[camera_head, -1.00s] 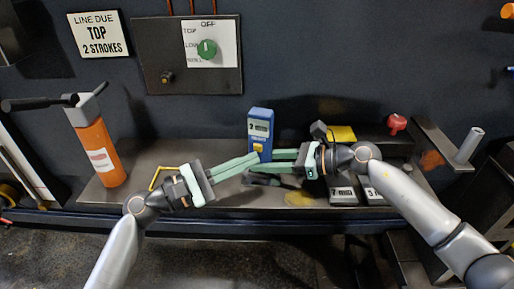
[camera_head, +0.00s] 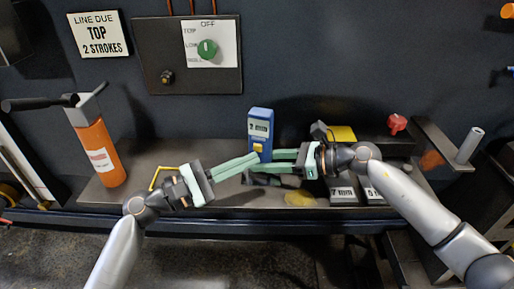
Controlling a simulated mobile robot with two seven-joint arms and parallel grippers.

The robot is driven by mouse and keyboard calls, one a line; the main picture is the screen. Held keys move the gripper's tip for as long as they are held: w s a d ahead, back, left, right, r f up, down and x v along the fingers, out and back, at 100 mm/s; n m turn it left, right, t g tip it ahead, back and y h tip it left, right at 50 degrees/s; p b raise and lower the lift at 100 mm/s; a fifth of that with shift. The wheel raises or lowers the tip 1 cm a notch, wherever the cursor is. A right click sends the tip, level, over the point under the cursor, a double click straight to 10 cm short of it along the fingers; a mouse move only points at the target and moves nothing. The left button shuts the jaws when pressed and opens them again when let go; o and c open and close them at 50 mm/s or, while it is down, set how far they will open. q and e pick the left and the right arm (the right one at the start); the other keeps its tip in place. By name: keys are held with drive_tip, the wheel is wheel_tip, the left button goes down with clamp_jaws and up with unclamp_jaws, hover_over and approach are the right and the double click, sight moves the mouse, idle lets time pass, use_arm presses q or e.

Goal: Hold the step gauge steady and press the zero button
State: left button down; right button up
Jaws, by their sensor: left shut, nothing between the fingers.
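The step gauge (camera_head: 260,116) is a blue upright block with a small display and a yellow button (camera_head: 258,147) low on its front. It stands on the grey shelf (camera_head: 135,185). My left gripper (camera_head: 256,157) is shut and empty, its fingertips at the lower front of the gauge just below the button. I cannot tell whether they touch. My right gripper (camera_head: 262,161) reaches in from the right with its fingers apart, one beside or behind the gauge and one lower in front. Whether they grip it is unclear; the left fingers hide the gauge's foot.
An orange cylinder (camera_head: 98,150) with a black lever stands at the left. A panel with a green knob (camera_head: 207,49) is on the wall behind. Labelled blocks (camera_head: 343,195), a yellow pad (camera_head: 342,133) and a red knob (camera_head: 397,123) are at the right.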

use_arm(q)
drive_tip(key=shift+w, duration=0.15)
drive_tip(key=shift+w+d, duration=0.15)
drive_tip(key=shift+w, duration=0.15)
drive_tip(key=shift+w+d, duration=0.1)
drive_tip(key=shift+w, duration=0.3)
idle(0.9)
idle(0.3)
drive_tip(key=shift+s+a, duration=0.25)
drive_tip(key=shift+s, duration=0.6)
drive_tip(key=shift+s+a, duration=0.25)
drive_tip(key=shift+s, duration=0.55)
drive_tip(key=shift+s+a, duration=0.25)
drive_tip(key=shift+s, duration=0.55)
drive_tip(key=shift+s+a, duration=0.25)
drive_tip(key=shift+s, duration=0.55)
